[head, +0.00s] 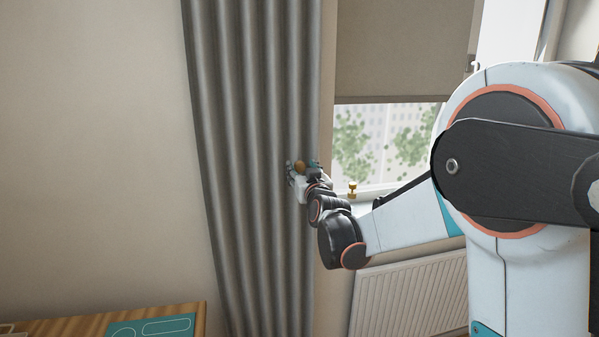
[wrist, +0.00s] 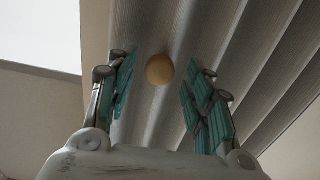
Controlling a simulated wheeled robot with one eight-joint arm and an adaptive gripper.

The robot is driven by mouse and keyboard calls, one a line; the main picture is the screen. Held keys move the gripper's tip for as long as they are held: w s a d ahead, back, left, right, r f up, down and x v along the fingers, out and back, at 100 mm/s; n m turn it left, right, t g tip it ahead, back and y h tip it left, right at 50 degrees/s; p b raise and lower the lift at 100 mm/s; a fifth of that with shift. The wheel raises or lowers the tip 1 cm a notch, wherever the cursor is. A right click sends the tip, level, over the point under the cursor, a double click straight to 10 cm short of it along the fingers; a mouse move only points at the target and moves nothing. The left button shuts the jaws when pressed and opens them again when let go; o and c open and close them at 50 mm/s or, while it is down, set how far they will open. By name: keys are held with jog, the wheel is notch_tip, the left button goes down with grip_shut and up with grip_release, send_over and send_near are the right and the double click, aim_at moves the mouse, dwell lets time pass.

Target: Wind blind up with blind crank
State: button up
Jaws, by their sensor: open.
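The beige roller blind (head: 400,55) hangs over the upper part of the window, with its lower edge above the glass. A round tan knob (head: 300,167), which looks like the blind crank's handle, shows at my gripper (head: 302,170) in front of the grey curtain. In the wrist view the knob (wrist: 159,69) lies between the two sets of teal finger pads of my gripper (wrist: 158,95), with visible gaps on both sides. My gripper is open. The rest of the crank is hidden or too small to make out.
The grey curtain (head: 245,150) hangs just behind my gripper. A small brass object (head: 352,188) stands by the window sill, above a white radiator (head: 410,295). A wooden top (head: 80,325) is at the lower left. My arm covers the right side.

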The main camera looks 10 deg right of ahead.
aim_at(300, 168)
jog(key=shift+w+b, duration=0.3)
jog(key=shift+w, duration=1.3)
grip_shut()
